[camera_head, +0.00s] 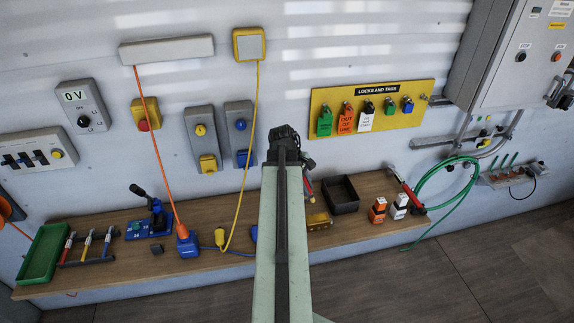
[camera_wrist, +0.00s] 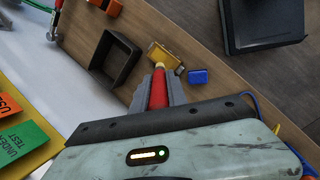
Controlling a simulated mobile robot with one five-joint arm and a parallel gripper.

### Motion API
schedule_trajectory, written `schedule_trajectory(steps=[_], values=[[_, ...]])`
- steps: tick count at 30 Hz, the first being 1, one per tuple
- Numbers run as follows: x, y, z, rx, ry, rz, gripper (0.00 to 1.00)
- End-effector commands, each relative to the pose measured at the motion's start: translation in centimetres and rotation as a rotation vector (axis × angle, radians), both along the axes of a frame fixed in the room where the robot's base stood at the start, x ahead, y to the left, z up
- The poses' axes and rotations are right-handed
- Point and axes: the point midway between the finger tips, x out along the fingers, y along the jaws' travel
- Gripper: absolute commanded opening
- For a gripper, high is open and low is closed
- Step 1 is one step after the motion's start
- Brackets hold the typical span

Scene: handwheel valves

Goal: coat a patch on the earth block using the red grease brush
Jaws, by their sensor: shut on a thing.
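A brass-yellow block, which looks like the earth block, lies on the wooden bench right of my arm in the head view (camera_head: 318,219). In the wrist view (camera_wrist: 167,53) it is just beyond my fingers. My gripper (camera_wrist: 157,92) is shut on a red tapered tool with a pale yellow tip, which looks like the red grease brush (camera_wrist: 158,88). The brush points at the block, and its tip appears close to the block's near edge; I cannot tell whether they touch. In the head view my gripper (camera_head: 305,175) is partly hidden by my arm.
A black open box (camera_head: 341,193) stands beside the block, with orange (camera_head: 377,210) and white (camera_head: 399,205) items to its right. A small blue block (camera_wrist: 197,76) lies nearby. A rack of coloured tools (camera_head: 87,245) and a green tray (camera_head: 43,254) are at far left.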

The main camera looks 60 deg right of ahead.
Motion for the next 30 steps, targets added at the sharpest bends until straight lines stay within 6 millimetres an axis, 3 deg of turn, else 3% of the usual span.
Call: schedule_trajectory(steps=[1,7,21,30], values=[[0.0,-0.2,0.9,-0.008,-0.006,-0.035,0.0],[-0.3,-0.2,0.4,-0.017,-0.013,-0.073,0.0],[-0.5,-0.3,-4.5,-0.016,-0.013,-0.075,0.0],[-0.5,-0.3,-4.4,-0.016,-0.013,-0.075,0.0]])
